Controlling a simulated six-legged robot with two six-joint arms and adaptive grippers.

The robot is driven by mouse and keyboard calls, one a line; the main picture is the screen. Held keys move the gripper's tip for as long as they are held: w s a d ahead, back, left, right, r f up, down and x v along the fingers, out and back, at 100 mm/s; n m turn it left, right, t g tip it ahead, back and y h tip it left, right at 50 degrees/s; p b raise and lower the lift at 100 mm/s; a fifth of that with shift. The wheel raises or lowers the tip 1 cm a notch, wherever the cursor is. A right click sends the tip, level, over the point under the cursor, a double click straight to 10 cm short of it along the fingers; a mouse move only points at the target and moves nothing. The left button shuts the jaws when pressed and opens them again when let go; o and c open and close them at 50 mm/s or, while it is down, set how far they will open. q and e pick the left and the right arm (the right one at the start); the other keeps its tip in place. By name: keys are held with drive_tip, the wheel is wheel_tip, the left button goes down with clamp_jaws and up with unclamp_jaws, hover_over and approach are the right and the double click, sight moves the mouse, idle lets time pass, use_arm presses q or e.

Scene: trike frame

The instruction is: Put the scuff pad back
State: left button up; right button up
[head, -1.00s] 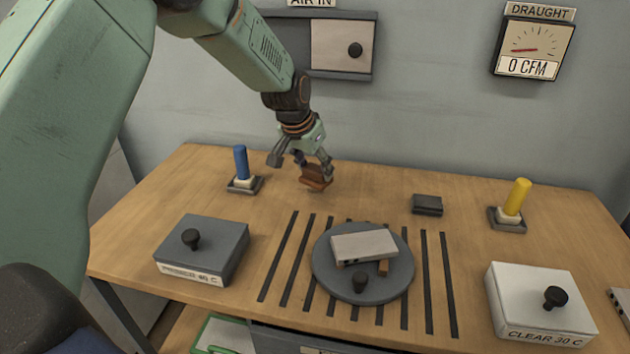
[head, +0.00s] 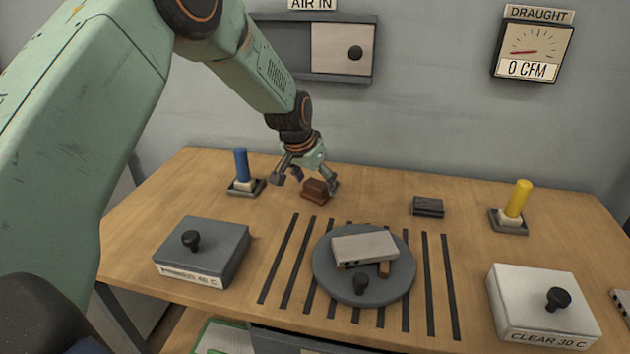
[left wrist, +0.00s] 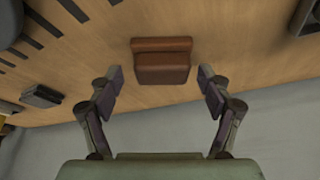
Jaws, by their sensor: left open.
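The scuff pad is most likely the reddish-brown block (head: 315,191) with a stepped top, resting on the wooden table behind the slots. It also shows in the left wrist view (left wrist: 162,68), top centre. My left gripper (head: 306,183) is open, its fingers spread to either side of the block in the head view. In the left wrist view the open fingertips (left wrist: 160,82) are wider apart than the block, with bare gaps on both sides. My right gripper is out of view.
A blue peg (head: 241,164) stands left of the gripper. A small dark block (head: 428,207) and a yellow peg (head: 518,198) are to the right. A round grey plate (head: 335,290) carrying a pale block sits over the slots. Lidded boxes (head: 202,252) (head: 541,310) stand at both front sides.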

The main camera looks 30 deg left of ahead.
use_arm(q)
drive_tip(key=shift+a, duration=0.1)
drive_tip(key=p+v, duration=0.3)
drive_tip(key=v, duration=0.9)
